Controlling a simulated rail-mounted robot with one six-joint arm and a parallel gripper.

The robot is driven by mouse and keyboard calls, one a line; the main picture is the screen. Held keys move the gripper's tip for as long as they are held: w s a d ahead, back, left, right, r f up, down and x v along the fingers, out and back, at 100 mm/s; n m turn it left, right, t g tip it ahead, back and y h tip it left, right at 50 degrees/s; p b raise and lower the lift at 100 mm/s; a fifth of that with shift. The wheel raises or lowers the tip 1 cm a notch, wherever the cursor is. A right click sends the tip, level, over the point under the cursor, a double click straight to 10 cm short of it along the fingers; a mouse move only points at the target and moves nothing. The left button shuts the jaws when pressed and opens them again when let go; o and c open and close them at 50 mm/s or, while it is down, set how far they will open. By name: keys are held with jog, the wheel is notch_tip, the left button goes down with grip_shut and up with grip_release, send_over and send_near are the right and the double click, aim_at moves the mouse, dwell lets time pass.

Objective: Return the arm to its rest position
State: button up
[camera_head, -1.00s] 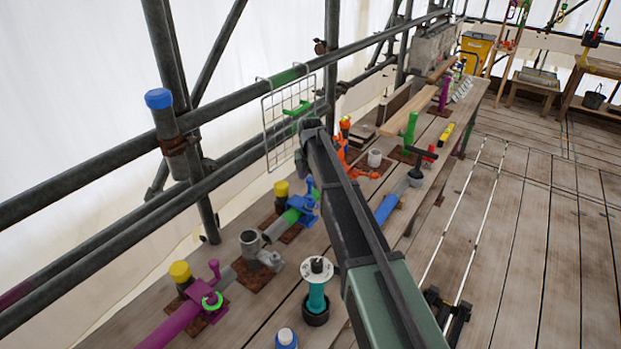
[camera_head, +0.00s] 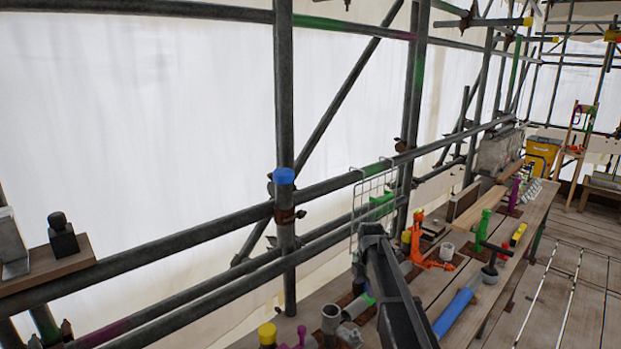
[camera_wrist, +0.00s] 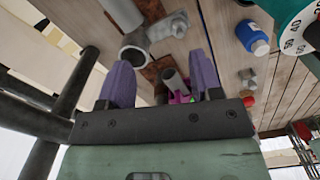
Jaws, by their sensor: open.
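My gripper (camera_wrist: 160,62) shows in the wrist view with its two purple fingers spread apart and nothing between them. Beyond the fingers lie the bench planks, with a grey pipe socket (camera_wrist: 136,52) and a pink clamp (camera_wrist: 181,97). These are apart from the fingers as far as I can see. In the head view my dark arm (camera_head: 396,300) rises from the bottom edge and ends just below a wire rack. The gripper itself is hidden in that view.
The wire rack (camera_head: 368,208) hangs on the scaffold rails near my arm. An orange clamp (camera_head: 428,245), a green clamp (camera_head: 483,230) and a blue tube (camera_head: 455,311) stand or lie on the bench to the right.

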jog(key=s+d+m, duration=0.1)
jog(key=s+m, duration=2)
jog(key=s, duration=0.6)
jog(key=s+f+m+b, duration=0.2)
jog(key=s+f+b, duration=0.2)
jog(key=f+b, duration=0.3)
jog(key=shift+f, duration=0.25)
jog(key=shift+c, duration=0.4)
dwell(0.4)
